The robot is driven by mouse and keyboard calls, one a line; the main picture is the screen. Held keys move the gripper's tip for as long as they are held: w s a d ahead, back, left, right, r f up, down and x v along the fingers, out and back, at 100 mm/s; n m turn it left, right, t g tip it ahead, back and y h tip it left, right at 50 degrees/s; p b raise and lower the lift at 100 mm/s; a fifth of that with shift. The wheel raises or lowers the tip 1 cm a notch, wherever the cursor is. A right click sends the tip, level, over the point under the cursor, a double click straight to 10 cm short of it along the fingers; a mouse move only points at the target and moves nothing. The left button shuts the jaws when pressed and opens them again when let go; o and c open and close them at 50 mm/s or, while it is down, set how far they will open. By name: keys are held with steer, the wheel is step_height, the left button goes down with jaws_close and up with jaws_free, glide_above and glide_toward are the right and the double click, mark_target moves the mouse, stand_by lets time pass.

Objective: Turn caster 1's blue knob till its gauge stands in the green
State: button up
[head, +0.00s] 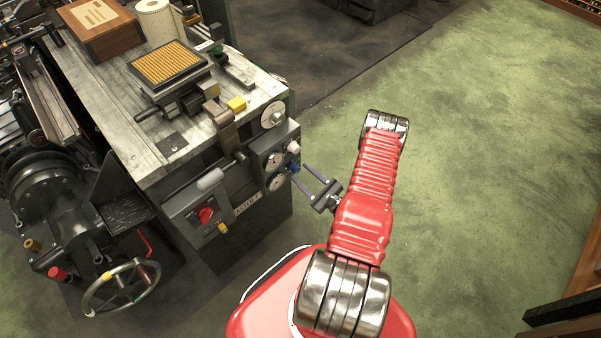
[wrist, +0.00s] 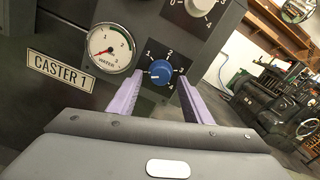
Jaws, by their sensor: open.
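The blue knob (wrist: 161,73) is on a dark panel in the wrist view, with numbers from 1 to 4 around it. It also shows small in the head view (head: 292,168). The round white gauge marked WATER (wrist: 111,48) is just left of the knob, with a green arc and a red part. The CASTER 1 plate (wrist: 61,71) is further left. My gripper (wrist: 160,80) is open, its two pale purple fingers pointing at the panel, one on each side of the knob. Contact cannot be told.
A white-grey knob (wrist: 199,6) sits above the blue one. A red switch (head: 205,215) and a handwheel (head: 121,287) are left on the machine. The bench top (head: 110,105) holds a wooden box and a tray. The green floor (head: 480,170) at right is clear.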

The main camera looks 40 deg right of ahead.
steer(key=shift+w, duration=1)
steer(key=shift+c, duration=0.3)
steer(key=c, duration=0.9)
steer(key=shift+d, duration=0.2)
steer(key=shift+c, duration=0.5)
steer(key=shift+a, duration=0.2)
